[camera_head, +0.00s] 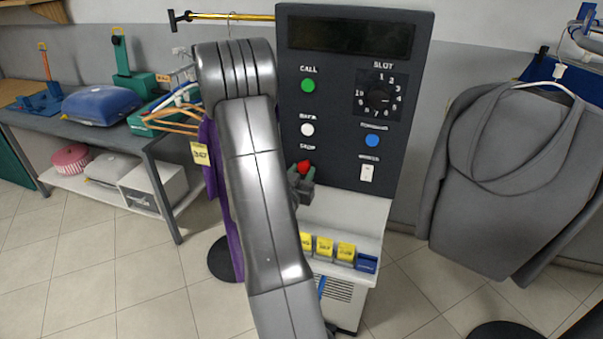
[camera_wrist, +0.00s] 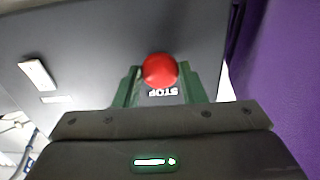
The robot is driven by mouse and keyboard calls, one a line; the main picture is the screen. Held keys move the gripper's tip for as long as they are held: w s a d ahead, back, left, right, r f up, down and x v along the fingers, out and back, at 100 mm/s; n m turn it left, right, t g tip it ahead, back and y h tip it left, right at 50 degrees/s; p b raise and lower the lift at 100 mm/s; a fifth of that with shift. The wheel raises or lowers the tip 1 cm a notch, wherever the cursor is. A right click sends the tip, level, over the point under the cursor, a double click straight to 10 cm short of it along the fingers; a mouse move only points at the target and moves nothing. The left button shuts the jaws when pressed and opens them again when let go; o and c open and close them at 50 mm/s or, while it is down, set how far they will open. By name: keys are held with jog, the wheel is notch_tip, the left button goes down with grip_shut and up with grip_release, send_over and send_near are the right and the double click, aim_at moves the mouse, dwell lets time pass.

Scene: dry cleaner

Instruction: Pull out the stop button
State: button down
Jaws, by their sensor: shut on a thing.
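The red stop button (camera_head: 304,166) sits on the dark control panel (camera_head: 339,165), below the white button and the STOP label. In the wrist view the red button (camera_wrist: 160,69) is between the two green fingers of my gripper (camera_wrist: 161,84), with the STOP lettering upside down just below it. My gripper (camera_head: 302,178) is at the panel's lower left, shut on the red button. My arm covers the panel's left edge and part of the gripper. How far the button stands out from the panel cannot be told.
Close by on the panel are a green CALL button (camera_head: 308,85), a white button (camera_head: 307,129), a blue button (camera_head: 372,140), a SLOT dial (camera_head: 379,96) and a white rocker switch (camera_head: 367,173). Yellow tags (camera_head: 325,246) stand below. A purple garment (camera_head: 215,190) hangs left.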

jog(key=shift+s+a+f+b, duration=0.15)
jog(key=shift+s+b, duration=0.1)
jog(key=shift+b, duration=0.35)
jog(key=shift+s+a+b, duration=0.1)
jog(key=shift+s+b, duration=0.45)
jog(key=c, duration=0.9)
grip_release()
jog(key=shift+s, duration=0.1)
jog(key=b+v, duration=0.3)
jog(key=v, duration=1)
jog(key=shift+s+a+r, duration=0.15)
jog(key=shift+s+r, duration=0.05)
jog(key=shift+s, duration=0.15)
jog(key=shift+w, duration=0.1)
jog(key=p+x, duration=0.3)
jog(key=x, duration=1.1)
jog(key=shift+p, duration=0.3)
